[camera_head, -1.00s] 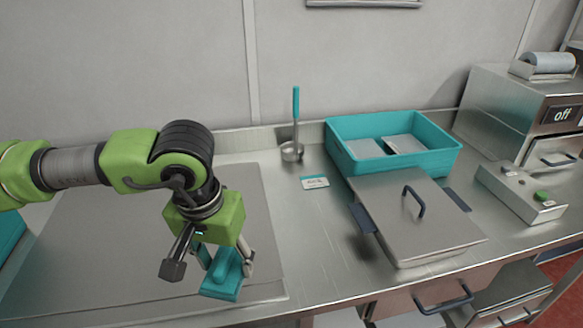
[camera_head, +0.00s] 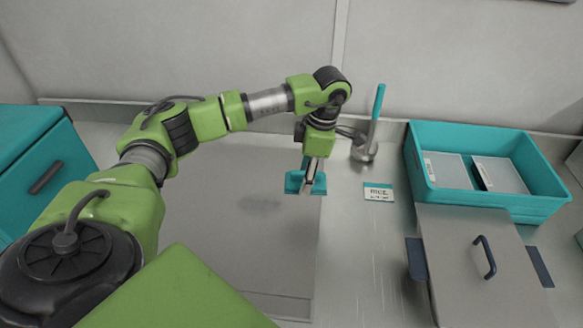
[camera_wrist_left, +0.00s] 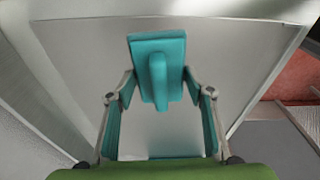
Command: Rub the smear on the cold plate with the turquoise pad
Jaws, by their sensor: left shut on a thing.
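The turquoise pad (camera_head: 293,184) is held by my left gripper (camera_head: 310,172) over the far right part of the cold plate (camera_head: 290,255). In the left wrist view, the pad (camera_wrist_left: 157,44) lies beyond the fingers (camera_wrist_left: 160,100), its upright handle between them. I cannot tell whether the pad touches the plate. A faint dark patch (camera_head: 262,203) shows on the plate, left of and nearer than the pad; I cannot tell whether it is the smear or a shadow. My right gripper is not in view.
A turquoise cabinet (camera_head: 40,165) stands at left. The near plate is clear.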

